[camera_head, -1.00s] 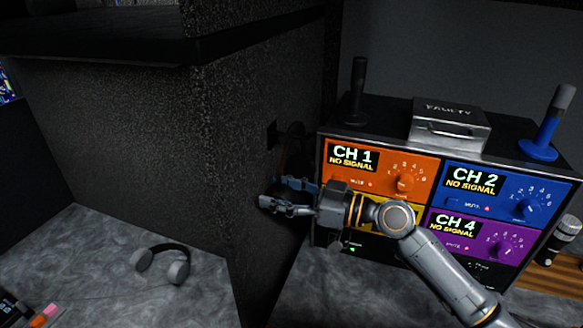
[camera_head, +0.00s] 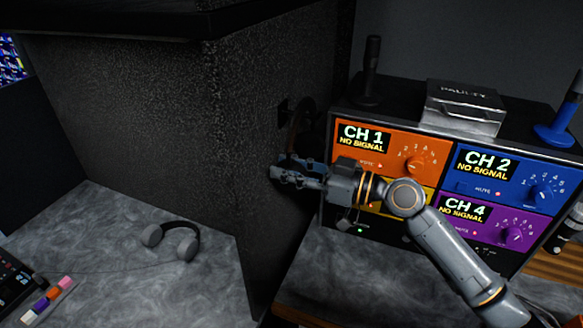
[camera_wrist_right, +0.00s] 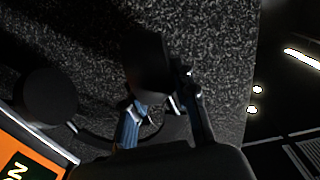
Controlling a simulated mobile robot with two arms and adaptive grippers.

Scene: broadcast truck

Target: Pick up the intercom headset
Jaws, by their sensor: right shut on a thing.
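A dark headset (camera_head: 303,128) is at the black speckled wall panel, close to a dark wall fitting. Its lower part is hidden behind my right gripper (camera_head: 287,172). The right gripper is shut on the headset, left of the orange CH 1 panel. In the right wrist view a black rounded part of the headset (camera_wrist_right: 148,62) is at the fingers (camera_wrist_right: 155,105), too dark to make out fully. A second headset, grey with a black band (camera_head: 172,240), lies on the left desk, apart from the gripper. My left gripper is not in view.
The intercom unit (camera_head: 395,150) with orange, blue, yellow and purple panels stands right of the gripper. A metal box (camera_head: 463,108) marked FAULTY, a black handset (camera_head: 371,70) and a blue-based one (camera_head: 560,128) stand on it. The left desk (camera_head: 110,215) has free room.

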